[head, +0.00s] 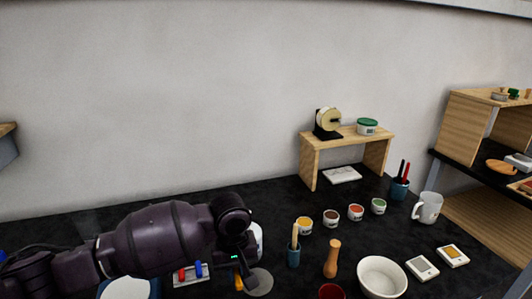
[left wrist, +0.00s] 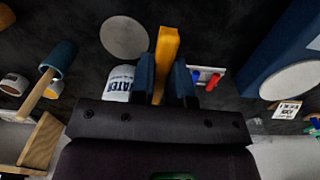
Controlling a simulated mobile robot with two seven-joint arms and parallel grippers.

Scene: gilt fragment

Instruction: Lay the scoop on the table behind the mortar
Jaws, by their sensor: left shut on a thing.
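My left gripper (head: 238,272) is low over the front of the dark table, in the lower middle of the head view. In the left wrist view its fingers (left wrist: 162,85) are shut on an orange-yellow bar-like piece, which I take to be the scoop (left wrist: 167,48). Only a small orange part of it shows in the head view (head: 239,283); its far end is hard to make out. The white bowl, which looks like the mortar (head: 381,277), stands to the right, apart from the gripper. My right gripper is not in view.
A grey disc (head: 260,282) lies beside the gripper. A white bottle marked WATER (left wrist: 118,82) stands close to the fingers. A blue holder (head: 293,257), wooden pestle (head: 332,258) and red cup (head: 330,292) stand left of the bowl. Several small jars (head: 331,218) stand behind.

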